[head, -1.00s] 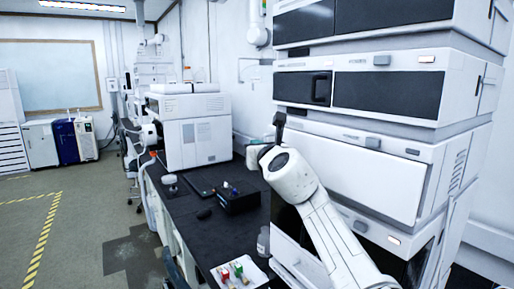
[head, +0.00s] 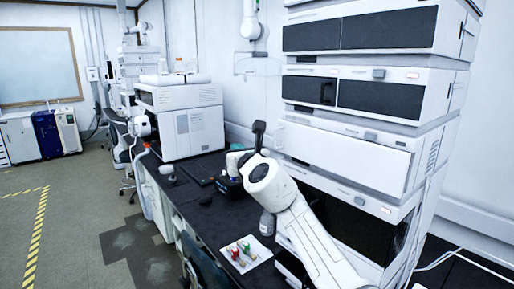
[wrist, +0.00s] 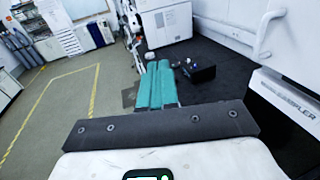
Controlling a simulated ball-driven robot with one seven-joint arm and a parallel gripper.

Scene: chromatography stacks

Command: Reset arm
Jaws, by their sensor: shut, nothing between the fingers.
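My arm reaches up from the lower right in the head view, in front of the instrument stack (head: 345,165). Its rounded white wrist end is in front of the bench, with a dark part sticking up from it. In the wrist view my gripper (wrist: 158,68) shows as teal fingers lying side by side, shut and empty. They point out over the bench edge and floor, and touch nothing that I can see. In the head view the fingers are mostly hidden behind the wrist end.
The black bench (head: 205,210) carries a white tray (head: 262,255) with red and green-capped vials, a bottle (head: 267,223), a black box (wrist: 203,73) and a white boxy instrument (head: 185,130). The stack stands close at right. Open floor (head: 75,215) with yellow-striped tape lies left.

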